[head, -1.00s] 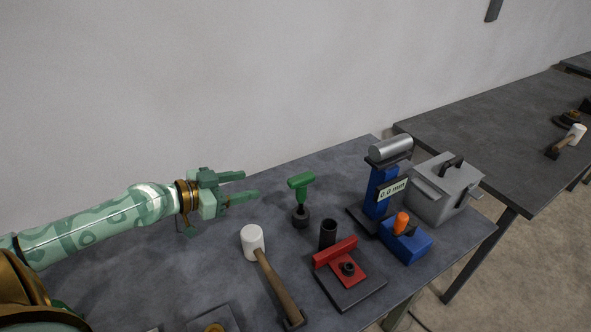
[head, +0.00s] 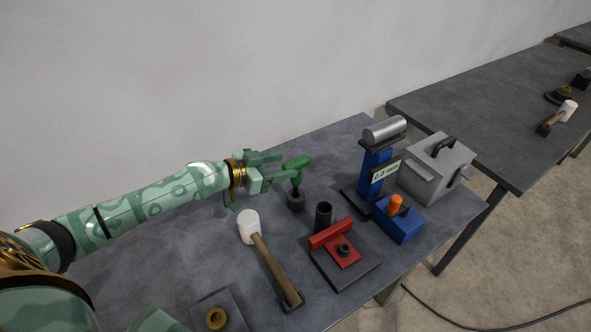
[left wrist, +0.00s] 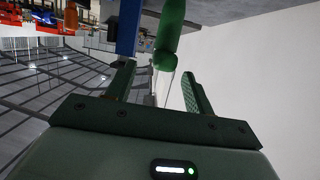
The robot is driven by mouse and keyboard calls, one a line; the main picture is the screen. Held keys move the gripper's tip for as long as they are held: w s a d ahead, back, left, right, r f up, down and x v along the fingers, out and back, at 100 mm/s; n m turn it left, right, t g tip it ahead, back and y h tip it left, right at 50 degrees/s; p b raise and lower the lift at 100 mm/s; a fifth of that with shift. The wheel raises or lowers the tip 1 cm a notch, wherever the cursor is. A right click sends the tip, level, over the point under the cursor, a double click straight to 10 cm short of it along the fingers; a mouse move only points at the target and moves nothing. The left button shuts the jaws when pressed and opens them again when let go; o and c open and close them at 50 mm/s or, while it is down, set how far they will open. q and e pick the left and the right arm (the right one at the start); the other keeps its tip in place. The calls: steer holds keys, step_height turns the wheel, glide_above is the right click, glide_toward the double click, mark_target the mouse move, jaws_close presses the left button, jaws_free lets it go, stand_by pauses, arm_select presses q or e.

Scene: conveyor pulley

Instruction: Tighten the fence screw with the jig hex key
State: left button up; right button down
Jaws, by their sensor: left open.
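The hex key has a green T-shaped handle (head: 296,162) and stands upright in a small dark holder (head: 296,200). My left gripper (head: 286,167) is open, its fingers pointing right at the handle. In the left wrist view the green handle (left wrist: 168,38) shows between and just beyond the fingertips (left wrist: 155,70); I cannot tell if they touch it. The red fence (head: 333,235) lies on a dark base plate (head: 345,273), with a black round screw (head: 343,250) on its red block. My right gripper is not in view.
A mallet (head: 268,262) lies left of the fence plate. A dark cup (head: 323,215) stands behind the fence. A blue gauge stand (head: 374,172), a blue block with an orange knob (head: 396,204) and a grey box (head: 437,168) stand at right. A brass ring (head: 216,318) is in front.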

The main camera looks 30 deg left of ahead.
mark_target(289, 164)
arm_select(q)
steer(key=x, duration=0.5)
steer(key=shift+w+f, duration=0.15)
steer(key=shift+w, duration=0.1)
steer(key=c, duration=1.1)
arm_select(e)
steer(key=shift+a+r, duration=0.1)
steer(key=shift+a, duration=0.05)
